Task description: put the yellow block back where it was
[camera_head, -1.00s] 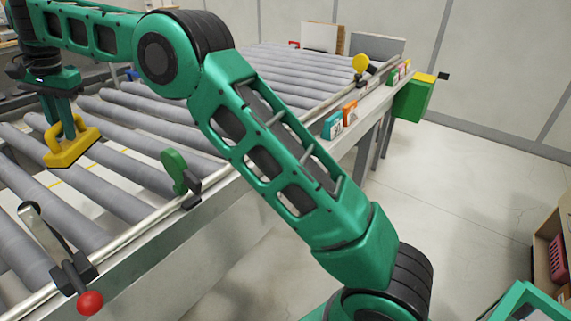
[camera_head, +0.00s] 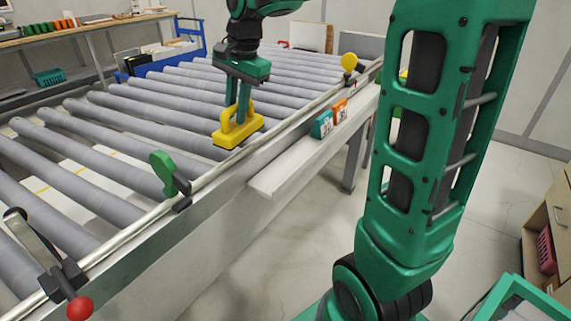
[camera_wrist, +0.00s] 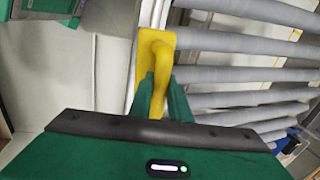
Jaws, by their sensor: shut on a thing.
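The yellow block (camera_head: 238,127) has a flat base and a raised handle. My gripper (camera_head: 238,108) is shut on its handle, pointing down. In the head view the block is over the right edge of the roller conveyor (camera_head: 130,125), close to the side rail; I cannot tell how high it is above the rollers. In the wrist view the yellow block (camera_wrist: 153,60) sits between the fingers (camera_wrist: 158,95), with rollers to its right and a pale surface to its left. Part of the handle is hidden by the fingers.
A pale ledge (camera_head: 265,183) runs along the rail, with teal (camera_head: 322,125) and orange (camera_head: 340,111) items on it. A green paddle (camera_head: 163,170), a yellow knob (camera_head: 349,62) and a red-knobbed lever (camera_head: 79,308) stand along the rail. A blue cart (camera_head: 160,62) is behind the conveyor.

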